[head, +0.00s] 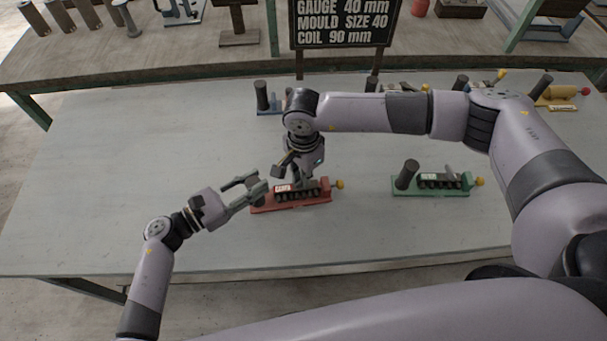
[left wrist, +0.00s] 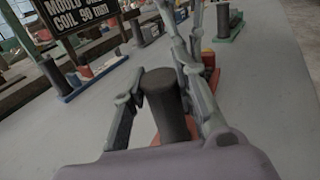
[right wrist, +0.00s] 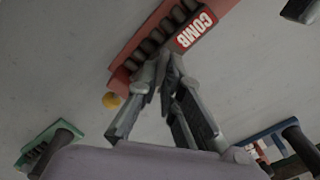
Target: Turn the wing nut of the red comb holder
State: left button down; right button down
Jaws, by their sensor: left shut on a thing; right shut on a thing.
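The red comb holder (head: 292,204) lies on the grey table, with a row of dark slots, a COMB label (right wrist: 196,31) and a yellow knob (head: 339,184) at its right end. My left gripper (head: 256,190) is shut around its dark upright post (left wrist: 166,103) at the left end. My right gripper (head: 301,181) comes down from above onto the holder, beside the slots. It is shut on the wing nut, which its fingers hide; they also show close together in the right wrist view (right wrist: 160,78).
A green holder (head: 430,190) with its own post stands to the right. A blue holder (head: 268,111) and a yellow one (head: 560,102) stand along the back, near a dark sign (head: 345,22). The table's left side is clear.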

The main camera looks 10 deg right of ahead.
jog(key=shift+n, duration=0.6)
jog(key=c, duration=1.8)
grip_release()
jog(key=shift+o, duration=0.2)
notch_tip(320, 180, up, 12)
pick_arm(q)
jog(key=c, duration=1.2)
grip_release()
